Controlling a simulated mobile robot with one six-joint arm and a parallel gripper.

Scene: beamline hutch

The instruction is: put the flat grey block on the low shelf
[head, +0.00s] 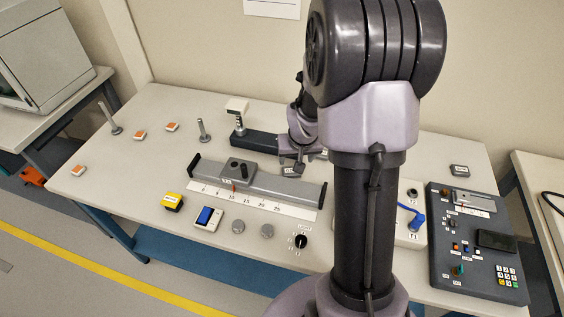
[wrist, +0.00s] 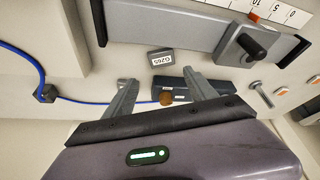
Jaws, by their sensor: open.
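A small flat grey block (wrist: 161,58) with a white label lies on the table in the wrist view, between the long grey rail and my fingers. My gripper (wrist: 157,84) is open and empty, its fingers apart, with the block just beyond the tips. In the head view my gripper (head: 303,155) is low over the table behind the rail, partly hidden by my arm.
The grey rail (head: 262,187) with its scale lies in front of my gripper. A dark box (head: 252,144) and upright posts (head: 204,131) stand to the left. A control panel (head: 470,262) is at right. A blue cable (wrist: 42,58) runs at left in the wrist view.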

